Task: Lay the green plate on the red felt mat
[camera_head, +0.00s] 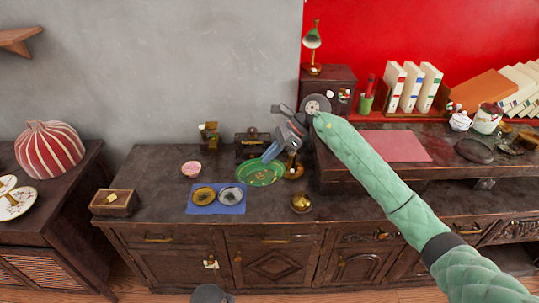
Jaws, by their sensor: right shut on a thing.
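The green plate (258,173) is on or just above the dark cabinet top, near the middle of the view. My right gripper (272,153) reaches in from the right and is shut on the plate's right rim, hiding a small part of it. I cannot tell whether the plate touches the cabinet top. The red felt mat (393,146) lies flat on the raised dark shelf to the right, and nothing shows on it.
A blue mat (230,207) with two small round dishes lies left of the plate. A brass pot (301,203) stands in front, and a brass object (293,171) is close to the plate's right.

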